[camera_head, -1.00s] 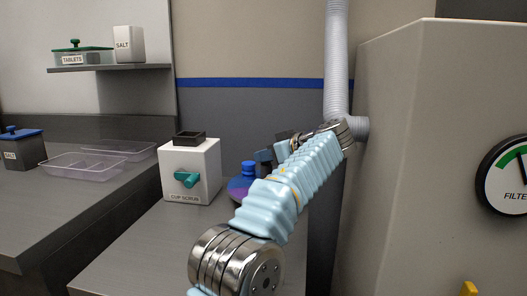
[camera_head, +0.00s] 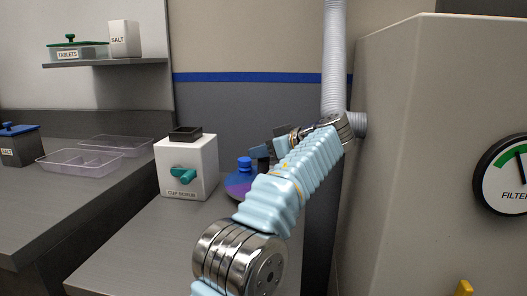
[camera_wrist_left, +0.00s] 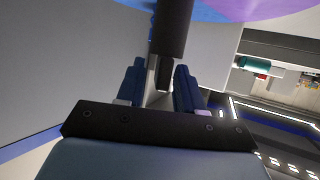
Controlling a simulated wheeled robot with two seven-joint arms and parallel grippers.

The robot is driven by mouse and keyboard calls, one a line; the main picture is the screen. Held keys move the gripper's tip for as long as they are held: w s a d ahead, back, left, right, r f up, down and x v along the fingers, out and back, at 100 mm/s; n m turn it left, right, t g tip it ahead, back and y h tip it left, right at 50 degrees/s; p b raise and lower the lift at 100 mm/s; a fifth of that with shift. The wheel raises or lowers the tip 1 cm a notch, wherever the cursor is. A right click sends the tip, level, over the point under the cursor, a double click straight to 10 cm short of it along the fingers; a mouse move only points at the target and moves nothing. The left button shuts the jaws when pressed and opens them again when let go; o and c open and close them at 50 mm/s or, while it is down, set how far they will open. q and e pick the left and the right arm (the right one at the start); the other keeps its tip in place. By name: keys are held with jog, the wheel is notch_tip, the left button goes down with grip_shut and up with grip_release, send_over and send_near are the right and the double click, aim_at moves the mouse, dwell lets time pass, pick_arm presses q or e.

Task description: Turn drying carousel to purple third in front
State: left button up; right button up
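The drying carousel (camera_head: 238,185) stands on the counter behind my left forearm in the head view. Its blue knob shows on top, and blue and purple show on its visible side; my arm hides the rest. In the left wrist view, a disc with purple (camera_wrist_left: 245,8) and blue parts crosses the top edge. A dark post (camera_wrist_left: 172,35) comes down from there, in line with the gap between my fingers. My left gripper (camera_head: 258,152) is beside the carousel; its two blue fingers stand apart in the left wrist view (camera_wrist_left: 158,82). I cannot tell whether they touch the post. My right gripper is out of view.
A white cup scrub box (camera_head: 188,165) with a teal knob stands left of the carousel. Clear trays (camera_head: 80,163) and a salt box (camera_head: 20,148) are on the left counter. A large grey cabinet (camera_head: 400,150) with a gauge bounds the right.

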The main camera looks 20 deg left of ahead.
pick_arm(q)
notch_tip(320, 180, up, 3)
jog(key=shift+p, duration=0.7)
jog(key=s+d+r+b, duration=0.1)
jog(key=s+d+r, duration=0.2)
jog(key=s+r, duration=0.2)
jog(key=s+d+r+b, duration=0.1)
jog(key=s+d+r, duration=0.1)
jog(key=s+r, duration=0.3)
jog(key=s, duration=0.2)
jog(key=shift+s+d, duration=0.4)
